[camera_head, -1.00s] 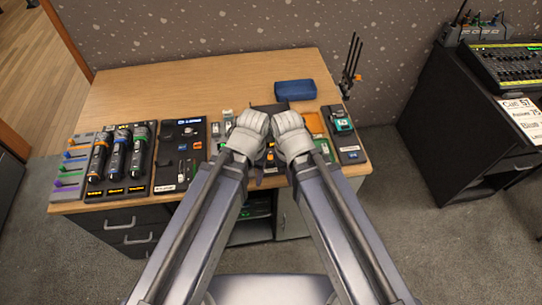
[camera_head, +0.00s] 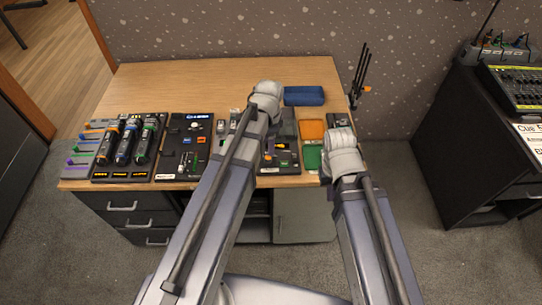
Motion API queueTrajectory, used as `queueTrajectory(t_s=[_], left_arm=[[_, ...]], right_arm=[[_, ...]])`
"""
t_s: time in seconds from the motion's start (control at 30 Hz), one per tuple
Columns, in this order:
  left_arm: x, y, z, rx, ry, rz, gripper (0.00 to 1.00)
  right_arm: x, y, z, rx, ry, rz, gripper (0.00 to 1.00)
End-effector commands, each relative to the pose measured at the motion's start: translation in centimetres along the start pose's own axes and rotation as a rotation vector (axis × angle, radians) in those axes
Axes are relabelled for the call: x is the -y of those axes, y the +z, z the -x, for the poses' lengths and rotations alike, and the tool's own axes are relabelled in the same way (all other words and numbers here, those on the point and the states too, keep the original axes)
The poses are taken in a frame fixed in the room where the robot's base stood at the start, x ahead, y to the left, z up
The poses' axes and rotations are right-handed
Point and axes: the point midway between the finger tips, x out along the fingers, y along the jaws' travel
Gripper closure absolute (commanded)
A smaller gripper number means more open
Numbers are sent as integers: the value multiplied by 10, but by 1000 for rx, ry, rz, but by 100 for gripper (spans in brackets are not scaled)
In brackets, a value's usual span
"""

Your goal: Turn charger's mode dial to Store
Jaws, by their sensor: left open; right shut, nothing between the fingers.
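A dark panel (camera_head: 184,148) with a pale label, knobs and small coloured parts lies left of centre on the desk. Left of it, a dark unit (camera_head: 127,148) holds three upright torch-like devices above amber displays. I cannot tell which unit is the charger, and no dial marking for Store is readable. My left gripper (camera_head: 268,128) is over the middle units, open, its fingers mostly hidden by my arm. My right gripper (camera_head: 341,158) is at the desk's right front, shut and empty, its fingertips hidden by its own wrist. Both are away from the dark panel.
The wooden desk (camera_head: 180,85) is clear at the back left. A blue tray (camera_head: 304,95), an orange tray (camera_head: 312,129) and a green tray (camera_head: 312,157) lie right of centre. A dark stand with upright rods (camera_head: 359,78) is at the back right edge. A mixer (camera_head: 517,86) stands on a separate black cabinet.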

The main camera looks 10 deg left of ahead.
Motion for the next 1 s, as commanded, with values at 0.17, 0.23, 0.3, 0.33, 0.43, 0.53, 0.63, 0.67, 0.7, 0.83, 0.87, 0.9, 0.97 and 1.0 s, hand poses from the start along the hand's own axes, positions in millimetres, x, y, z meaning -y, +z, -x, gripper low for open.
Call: queueTrajectory(t_s=[0.17,0.23,0.3,0.33,0.43,0.53,0.63,0.67,0.7,0.83,0.87,0.9,0.97,1.0], left_arm=[[0,0,-18,0,0,1,40],[0,0,-26,0,0,1,40],[-1,0,-35,0,0,1,40],[-1,0,-39,0,0,1,40],[-1,0,-53,0,0,1,40],[-1,0,-65,0,0,1,40],[0,0,-72,0,0,1,40],[0,0,-74,0,0,1,40],[0,0,-75,0,0,1,40],[0,0,-75,0,0,1,40],[0,0,-75,0,0,1,40],[0,0,-74,0,0,1,40],[0,0,-74,0,0,1,40],[0,0,-74,0,0,1,40]], right_arm=[[2,-1,-18,0,0,0,100],[2,-1,-26,0,0,0,100],[3,-2,-35,0,0,0,100],[4,-2,-39,0,0,0,100],[5,-3,-52,0,0,0,100],[6,-4,-64,0,0,0,100],[7,-4,-72,0,0,0,100],[7,-4,-73,0,0,0,100],[7,-4,-74,0,0,0,100],[7,-4,-74,0,0,0,100],[7,-4,-74,0,0,0,100],[7,-4,-74,0,0,0,100],[7,-4,-74,0,0,0,100],[7,-4,-74,0,0,0,100]])
